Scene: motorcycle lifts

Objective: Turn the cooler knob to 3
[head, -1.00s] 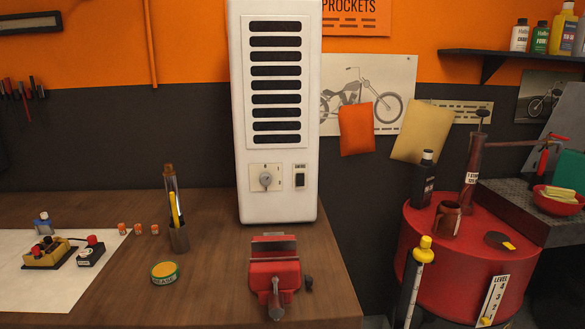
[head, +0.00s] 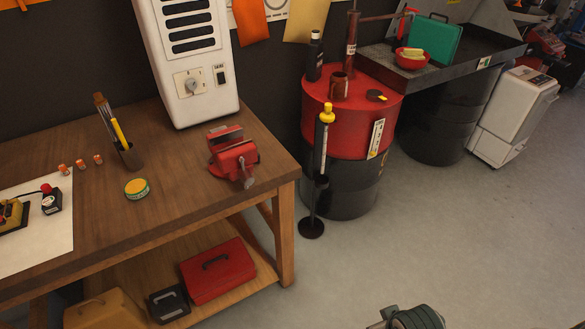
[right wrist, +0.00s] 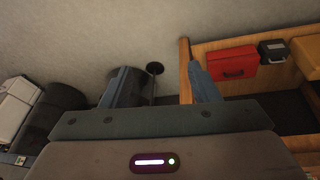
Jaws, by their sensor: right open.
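The tall white cooler (head: 223,95) stands on the wooden workbench at the upper left of the head view, its top cut off. Its grey round knob (head: 191,86) sits on a pale dial plate below the dark vents, beside a black switch (head: 220,74). The dial marks and knob setting are too small to read. In the right wrist view my right gripper (right wrist: 160,85) is open and empty, its two fingers apart above the floor. It is well away from the knob, which is not in that view. My left gripper is not in view.
A red vise (head: 234,155) stands on the bench (head: 190,190) in front of the cooler. A pen cup (head: 131,155) and green-yellow tin (head: 137,188) are to its left.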

